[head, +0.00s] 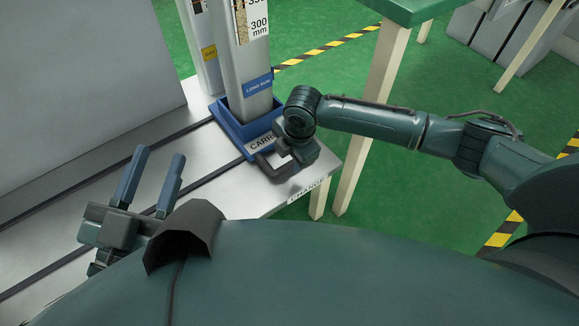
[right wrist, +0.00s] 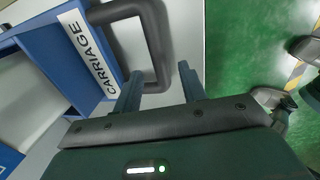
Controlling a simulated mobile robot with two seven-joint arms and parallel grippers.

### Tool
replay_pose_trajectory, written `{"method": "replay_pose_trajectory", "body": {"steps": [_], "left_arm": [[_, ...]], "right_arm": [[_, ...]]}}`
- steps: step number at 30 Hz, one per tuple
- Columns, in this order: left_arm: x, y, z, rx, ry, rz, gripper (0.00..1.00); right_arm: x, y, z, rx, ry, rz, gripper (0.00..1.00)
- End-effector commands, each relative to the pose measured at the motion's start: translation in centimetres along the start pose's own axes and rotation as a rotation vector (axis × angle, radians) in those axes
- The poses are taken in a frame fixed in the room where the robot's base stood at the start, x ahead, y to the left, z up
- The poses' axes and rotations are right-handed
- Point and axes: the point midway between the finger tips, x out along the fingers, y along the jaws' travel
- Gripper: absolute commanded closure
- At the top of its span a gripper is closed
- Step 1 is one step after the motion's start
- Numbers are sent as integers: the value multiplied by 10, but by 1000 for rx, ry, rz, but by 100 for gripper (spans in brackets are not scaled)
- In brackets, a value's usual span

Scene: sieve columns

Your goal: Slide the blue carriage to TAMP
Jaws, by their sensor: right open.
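My left gripper (head: 159,155) is open and empty above the bench. No TAMP mark is readable.
Dark slots (head: 70,185) run along the bench (head: 120,235). A bench-edge label (head: 307,191) seems to read CHANGE. A green-topped table (head: 410,10) with pale legs is beyond the right edge.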

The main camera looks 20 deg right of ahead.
Motion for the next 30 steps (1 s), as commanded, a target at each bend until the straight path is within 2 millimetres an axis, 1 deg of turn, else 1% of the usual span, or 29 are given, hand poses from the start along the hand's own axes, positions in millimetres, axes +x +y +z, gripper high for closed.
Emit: {"method": "replay_pose_trajectory", "body": {"steps": [1, 6, 10, 17, 20, 30], "left_arm": [[1, 0, 1, 9, 24, 4, 64], [8, -6, -12, 64, 110, 12, 64], [10, -7, -17, 80, 133, 14, 64], [10, -7, -18, 83, 136, 14, 64], [10, -7, -18, 83, 136, 14, 64], [10, -7, -18, 83, 136, 14, 64]], "right_arm": [[13, -1, 0, 0, 0, -1, 59], [28, 0, 0, 1, 1, 1, 59], [32, 0, 0, 1, 0, 0, 59], [32, 0, 0, 1, 0, 0, 59], [32, 0, 0, 1, 1, 0, 65], [32, 0, 0, 1, 1, 0, 93]]}}
